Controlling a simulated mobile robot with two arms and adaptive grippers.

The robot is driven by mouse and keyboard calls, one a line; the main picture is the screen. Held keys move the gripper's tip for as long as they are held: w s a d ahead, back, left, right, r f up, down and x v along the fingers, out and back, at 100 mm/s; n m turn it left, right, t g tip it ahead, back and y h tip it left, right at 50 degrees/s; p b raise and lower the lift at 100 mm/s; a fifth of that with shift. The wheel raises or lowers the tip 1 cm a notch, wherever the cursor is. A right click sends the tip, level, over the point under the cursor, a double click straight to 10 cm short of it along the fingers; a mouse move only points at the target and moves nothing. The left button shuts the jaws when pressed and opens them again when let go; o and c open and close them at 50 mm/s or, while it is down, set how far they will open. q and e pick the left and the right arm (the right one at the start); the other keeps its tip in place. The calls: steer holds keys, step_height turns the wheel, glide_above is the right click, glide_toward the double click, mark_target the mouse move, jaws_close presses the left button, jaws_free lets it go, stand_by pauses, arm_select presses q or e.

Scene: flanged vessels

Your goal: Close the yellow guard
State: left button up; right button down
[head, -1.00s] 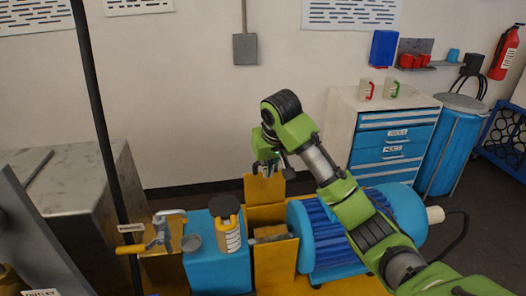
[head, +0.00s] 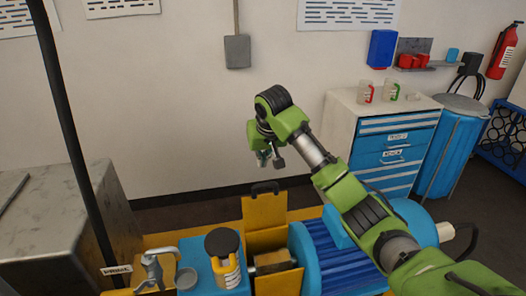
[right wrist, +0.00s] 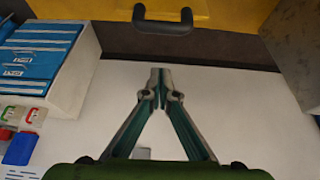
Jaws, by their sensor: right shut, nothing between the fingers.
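The yellow guard (head: 264,210) stands raised like an upright lid, with a black handle on its top edge, behind the open yellow housing (head: 278,280) around the shaft coupling. My right gripper (head: 268,160) is above the guard's handle, apart from it, with its fingers shut and empty. In the right wrist view the shut fingertips (right wrist: 160,72) point toward the guard (right wrist: 185,10) and its dark handle (right wrist: 163,22), with a gap between. My left gripper is not in view.
A blue motor (head: 345,255) lies right of the housing. A blue pump block (head: 210,268) with a black-capped yellow cup (head: 223,258) is on the left. A dark pole (head: 72,135) stands at left. A drawer cabinet (head: 385,145) with mugs is behind.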

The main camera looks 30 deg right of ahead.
arm_select(q)
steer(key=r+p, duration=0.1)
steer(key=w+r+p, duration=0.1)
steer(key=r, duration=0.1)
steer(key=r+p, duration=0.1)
steer(key=p, duration=0.1)
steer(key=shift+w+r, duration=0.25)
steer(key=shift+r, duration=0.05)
arm_select(e)
steer(key=f, duration=0.1)
steer(key=s+f, duration=0.1)
steer(key=f, duration=0.3)
steer(key=shift+s+a, duration=0.25)
